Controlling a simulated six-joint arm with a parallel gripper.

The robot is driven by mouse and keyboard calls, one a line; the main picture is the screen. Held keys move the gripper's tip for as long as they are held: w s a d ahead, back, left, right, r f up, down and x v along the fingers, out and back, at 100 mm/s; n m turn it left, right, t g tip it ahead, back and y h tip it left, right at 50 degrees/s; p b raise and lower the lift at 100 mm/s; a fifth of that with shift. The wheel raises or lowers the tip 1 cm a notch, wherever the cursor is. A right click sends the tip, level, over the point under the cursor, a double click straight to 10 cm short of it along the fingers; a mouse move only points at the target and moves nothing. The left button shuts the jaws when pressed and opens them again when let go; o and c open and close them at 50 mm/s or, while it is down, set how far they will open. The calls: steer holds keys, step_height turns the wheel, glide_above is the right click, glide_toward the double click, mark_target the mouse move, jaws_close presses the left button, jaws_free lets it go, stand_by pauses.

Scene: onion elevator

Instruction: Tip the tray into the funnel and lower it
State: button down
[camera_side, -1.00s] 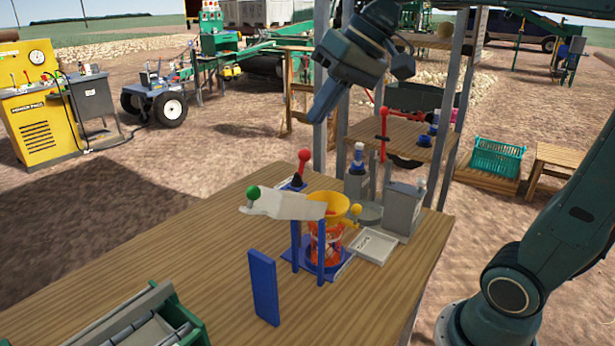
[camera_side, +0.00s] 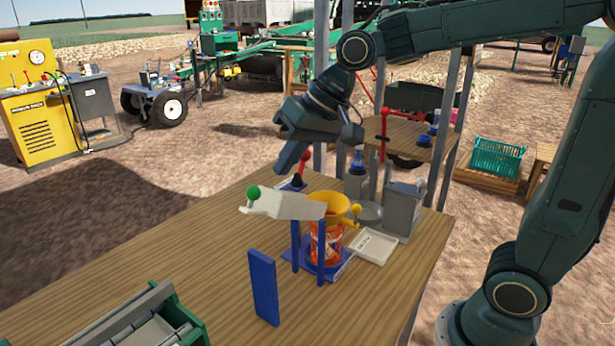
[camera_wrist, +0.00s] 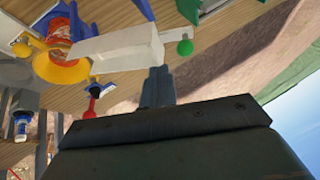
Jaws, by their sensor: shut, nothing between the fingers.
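The white tray (camera_side: 287,206) with a green knob (camera_side: 253,193) sits raised on a blue stand (camera_side: 295,247), its right end beside the yellow funnel (camera_side: 336,205). The funnel is over a clear container with orange-red contents (camera_side: 327,243). My gripper (camera_side: 283,172) is shut and empty, tilted down just above and behind the tray, apart from it. In the wrist view my shut fingers (camera_wrist: 157,85) show below the tray (camera_wrist: 120,45), with the green knob (camera_wrist: 185,47) to their right and the funnel (camera_wrist: 60,68) to their left.
A blue upright panel (camera_side: 263,287) stands in front. A grey box (camera_side: 403,211) and white plate (camera_side: 373,246) are at the right.

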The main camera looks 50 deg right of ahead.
mark_target(259, 196)
steer(key=shift+w+a+f, duration=0.3)
steer(key=shift+a+f, duration=0.05)
steer(key=shift+a, duration=0.35)
steer(key=shift+w+a+f, duration=0.25)
steer(key=shift+a+f, duration=0.1)
steer(key=shift+a, duration=0.35)
steer(key=shift+a+f, duration=0.1)
steer(key=shift+a, duration=0.1)
steer(key=shift+a+f+n+h, duration=0.3)
steer(key=shift+a+f+h, duration=0.4)
steer(key=shift+a+f, duration=0.35)
steer(key=a+f+h, duration=0.3)
steer(key=a+f, duration=0.2)
steer(key=f, duration=0.2)
steer(key=shift+f+n, duration=0.25)
steer(key=shift+n, duration=0.15)
steer(key=shift+s+f, duration=0.1)
steer(key=shift+d+h, duration=0.1)
steer(key=shift+h, duration=0.2)
